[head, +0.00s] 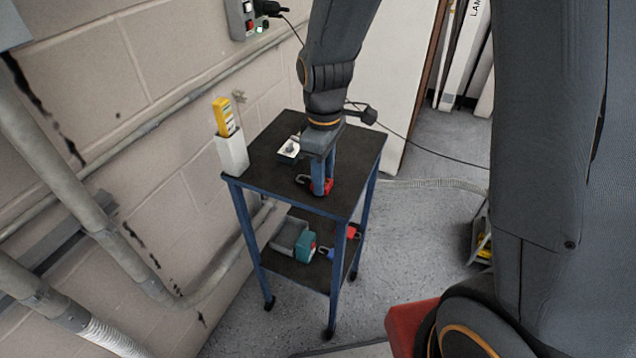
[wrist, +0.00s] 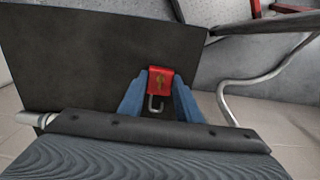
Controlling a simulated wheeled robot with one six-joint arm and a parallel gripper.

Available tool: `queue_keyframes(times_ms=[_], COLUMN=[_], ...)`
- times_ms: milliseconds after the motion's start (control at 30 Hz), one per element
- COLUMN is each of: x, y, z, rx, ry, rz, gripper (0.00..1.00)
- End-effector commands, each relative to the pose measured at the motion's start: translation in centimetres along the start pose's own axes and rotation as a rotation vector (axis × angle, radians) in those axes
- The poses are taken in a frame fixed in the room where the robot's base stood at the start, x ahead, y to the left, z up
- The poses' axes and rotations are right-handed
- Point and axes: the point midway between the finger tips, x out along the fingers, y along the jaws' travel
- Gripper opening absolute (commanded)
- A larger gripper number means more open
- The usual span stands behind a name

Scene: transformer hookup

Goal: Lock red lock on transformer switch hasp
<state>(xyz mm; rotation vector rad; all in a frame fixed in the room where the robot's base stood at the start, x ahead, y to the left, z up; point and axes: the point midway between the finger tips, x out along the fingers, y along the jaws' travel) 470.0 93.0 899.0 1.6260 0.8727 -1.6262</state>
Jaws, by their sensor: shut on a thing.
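The red lock (head: 327,187) is at the front of the cart's top shelf in the head view, between my gripper's blue fingers. My gripper (head: 321,188) points down and is shut on it. In the wrist view, my gripper (wrist: 160,95) has a finger on each side of the red lock (wrist: 160,80), whose metal shackle points toward the camera side. I cannot tell whether the lock touches the shelf. A box with a switch (head: 247,12) is on the wall at the top left; no hasp can be made out on it.
The lower shelf holds a grey-teal item (head: 292,240). Pipes (head: 75,190) run along the left wall.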

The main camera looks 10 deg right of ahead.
Motion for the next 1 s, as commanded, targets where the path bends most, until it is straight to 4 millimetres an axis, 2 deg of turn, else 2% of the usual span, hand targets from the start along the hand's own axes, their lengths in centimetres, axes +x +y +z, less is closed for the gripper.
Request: queue_keyframes(times_ms=[800, 1000], x=[-5.5, -6.1], y=[0.0, 0.0], z=[0.0, 0.0], rx=[0.000, 0.000], ry=[0.001, 0.000], rz=[0.001, 0.000], gripper=[0.04, 0.04])
